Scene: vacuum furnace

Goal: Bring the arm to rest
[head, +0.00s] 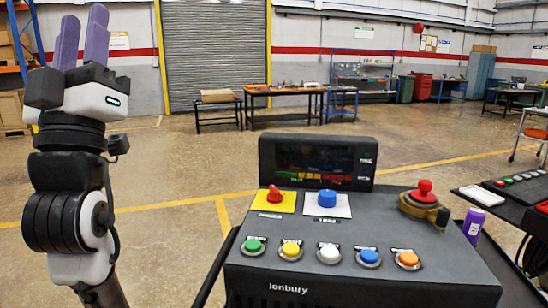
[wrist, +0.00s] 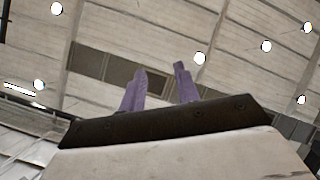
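My gripper (head: 84,15) is raised at the left of the head view, with its two purple fingers pointing up. The fingers stand apart with nothing between them. In the wrist view my gripper (wrist: 160,73) also shows both fingers apart and empty, against the ceiling. My gripper is to the left of the black control console (head: 375,288) and well above its top, touching nothing.
The console carries a dark display (head: 317,163), several coloured buttons, a red knob (head: 425,187) and a blue knob (head: 327,198). A purple can (head: 473,225) stands at its right. Workbenches (head: 285,92) stand farther back. Open floor lies between.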

